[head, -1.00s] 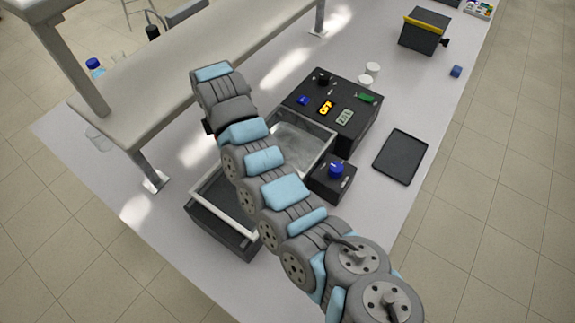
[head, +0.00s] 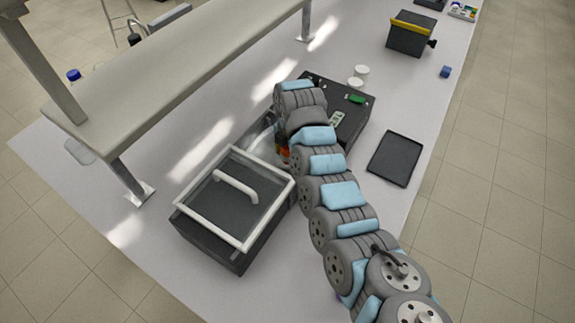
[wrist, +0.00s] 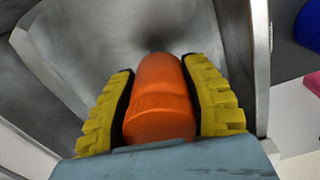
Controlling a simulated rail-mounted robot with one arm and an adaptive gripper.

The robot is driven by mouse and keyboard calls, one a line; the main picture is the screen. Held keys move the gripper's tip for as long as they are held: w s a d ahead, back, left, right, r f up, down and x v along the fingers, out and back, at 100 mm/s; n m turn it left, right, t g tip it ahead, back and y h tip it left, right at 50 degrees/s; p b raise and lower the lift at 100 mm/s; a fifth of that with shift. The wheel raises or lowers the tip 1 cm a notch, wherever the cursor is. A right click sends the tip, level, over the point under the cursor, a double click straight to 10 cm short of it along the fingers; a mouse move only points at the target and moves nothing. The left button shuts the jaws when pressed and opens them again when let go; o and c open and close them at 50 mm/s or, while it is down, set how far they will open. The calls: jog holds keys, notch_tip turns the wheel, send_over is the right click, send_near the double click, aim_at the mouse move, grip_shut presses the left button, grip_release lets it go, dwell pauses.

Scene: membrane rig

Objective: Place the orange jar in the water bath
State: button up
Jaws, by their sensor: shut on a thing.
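The orange jar (wrist: 160,98) is between the two yellow ridged fingers of my gripper (wrist: 162,82) in the wrist view, and the gripper is shut on it. The metal-walled basin of the water bath (wrist: 257,75) surrounds the jar in that view. I cannot tell whether the jar touches the basin floor. In the head view a small piece of the orange jar (head: 283,151) shows under my wrist. The arm hides most of the bath's open part and the gripper there. The lid with a white frame and handle (head: 236,187) sits left of the open part.
The black control box (head: 352,122) of the bath lies right behind my arm. White caps (head: 361,72) stand behind it. A black tray (head: 395,158) lies to the right. A shelf (head: 180,70) on posts runs along the left.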

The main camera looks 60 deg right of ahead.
aim_at(289, 170)
jog(key=shift+f, duration=3.05)
jog(key=shift+f, duration=0.1)
jog(key=o, duration=1.2)
notch_tip(289, 170, up, 12)
jog(key=shift+d+r+b, duration=0.1)
jog(key=shift+d+b, duration=0.05)
jog(key=shift+b, duration=0.15)
